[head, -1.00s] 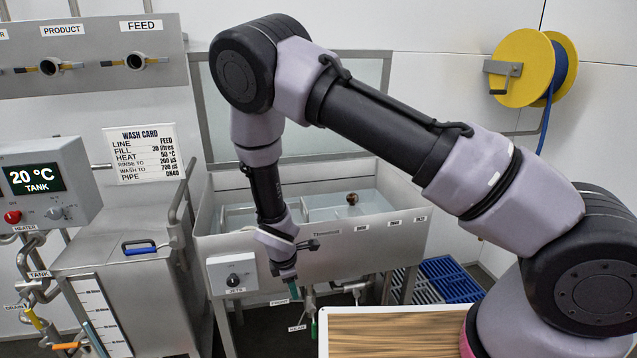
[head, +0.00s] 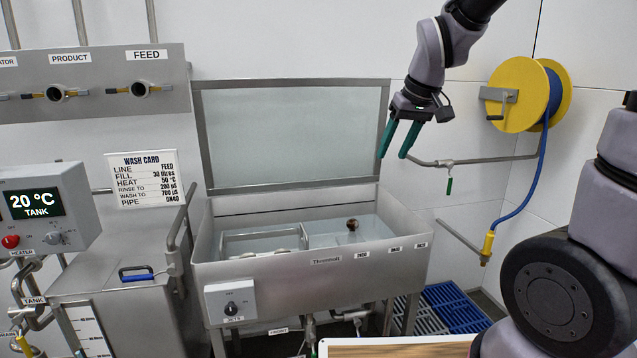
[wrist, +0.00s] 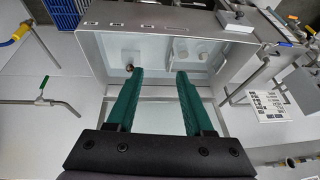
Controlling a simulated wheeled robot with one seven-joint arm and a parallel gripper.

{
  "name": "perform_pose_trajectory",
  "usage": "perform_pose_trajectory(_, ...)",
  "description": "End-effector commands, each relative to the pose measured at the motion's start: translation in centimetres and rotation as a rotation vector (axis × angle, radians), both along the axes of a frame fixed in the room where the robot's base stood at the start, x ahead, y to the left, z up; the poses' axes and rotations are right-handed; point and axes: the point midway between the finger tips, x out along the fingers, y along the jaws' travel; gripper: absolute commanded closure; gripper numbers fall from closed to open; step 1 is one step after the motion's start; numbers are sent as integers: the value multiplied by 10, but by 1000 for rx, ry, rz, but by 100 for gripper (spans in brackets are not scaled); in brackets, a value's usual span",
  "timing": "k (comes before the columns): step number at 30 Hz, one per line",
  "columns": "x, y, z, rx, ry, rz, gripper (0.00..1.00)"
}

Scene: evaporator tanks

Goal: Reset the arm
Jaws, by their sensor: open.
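My gripper (head: 396,142) is raised at the upper right of the head view, in front of the wall and to the right of the sink's upright lid. Its two green fingers are apart and nothing is between them. In the wrist view my gripper (wrist: 153,75) also shows open and empty, with the steel sink beyond the fingertips. My arm comes down from the top edge of the head view to the gripper, and its lower links stand at the right.
The steel sink (head: 300,270) has its glass lid (head: 290,130) up. A hose reel (head: 518,95) and a wall pipe (head: 470,160) are at the right. A tank (head: 120,300) with a control box (head: 45,205) stands left. A wooden board (head: 400,350) is at the bottom edge.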

Motion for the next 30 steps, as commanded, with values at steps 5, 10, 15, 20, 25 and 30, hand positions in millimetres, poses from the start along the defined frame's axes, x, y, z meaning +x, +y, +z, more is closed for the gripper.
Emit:
perform_pose_trajectory(5, -49, -44, 49, 116, -43, -225, 48)
perform_pose_trajectory(10, -97, -70, 73, 205, -77, -406, 48)
perform_pose_trajectory(15, -127, -80, 83, 258, -100, -517, 48)
perform_pose_trajectory(20, -136, -82, 84, 276, -104, -552, 48)
perform_pose_trajectory(25, -136, -82, 84, 276, -104, -552, 48)
perform_pose_trajectory(30, -136, -82, 84, 276, -104, -552, 48)
